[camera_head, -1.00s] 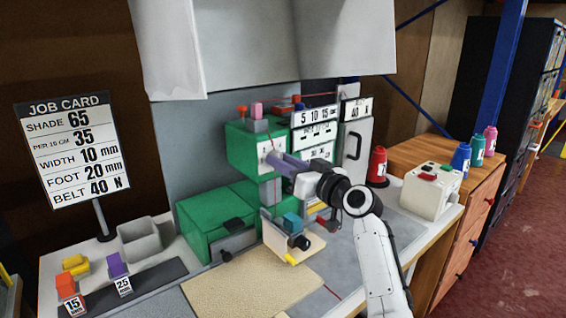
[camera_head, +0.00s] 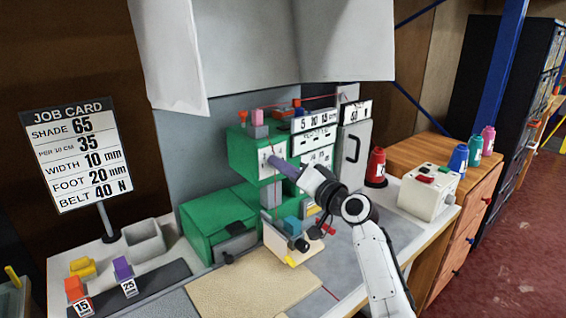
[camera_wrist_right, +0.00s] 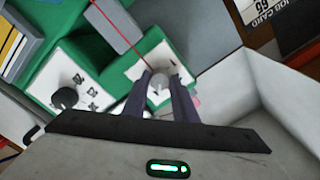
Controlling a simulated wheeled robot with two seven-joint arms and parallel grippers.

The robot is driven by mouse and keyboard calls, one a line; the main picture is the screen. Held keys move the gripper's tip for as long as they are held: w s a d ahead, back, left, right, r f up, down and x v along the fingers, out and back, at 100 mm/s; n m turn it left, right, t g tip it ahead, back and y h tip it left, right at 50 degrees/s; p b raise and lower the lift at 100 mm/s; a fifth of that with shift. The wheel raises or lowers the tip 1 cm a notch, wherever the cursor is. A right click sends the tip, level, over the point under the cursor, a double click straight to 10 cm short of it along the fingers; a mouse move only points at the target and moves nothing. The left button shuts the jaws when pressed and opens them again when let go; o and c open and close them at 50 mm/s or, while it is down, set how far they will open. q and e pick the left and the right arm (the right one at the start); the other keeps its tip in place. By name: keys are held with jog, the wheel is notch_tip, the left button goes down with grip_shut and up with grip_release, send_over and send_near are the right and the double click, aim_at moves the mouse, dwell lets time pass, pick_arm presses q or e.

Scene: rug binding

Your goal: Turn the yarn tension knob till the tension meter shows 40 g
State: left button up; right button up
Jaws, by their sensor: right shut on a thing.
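The green machine (camera_head: 243,150) stands on the bench with a white plate (camera_head: 265,156) on its head. My right gripper (camera_head: 275,160) reaches that plate from the right. In the right wrist view its dark fingers (camera_wrist_right: 160,88) are shut on a small grey knob (camera_wrist_right: 158,84) on a white plate; in the head view the fingers hide the knob. A small sign (camera_head: 356,113) behind the machine shows a figure that looks like 40 N, partly blurred. I cannot tell which display is the tension meter. My left gripper is out of view.
A job card (camera_head: 75,152) at left reads belt 40 N. A black knob (camera_wrist_right: 66,97) sits on a marked plate in the right wrist view. Red thread runs past the fingers. A red cone (camera_head: 376,166) and a white box (camera_head: 428,192) stand at right.

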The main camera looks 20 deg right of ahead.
jog(key=shift+m+p, duration=0.5)
jog(key=shift+m, duration=0.7)
jog(key=o, duration=1)
jog(key=shift+o, duration=0.2)
jog(key=v, duration=1)
jog(key=shift+s, duration=0.15)
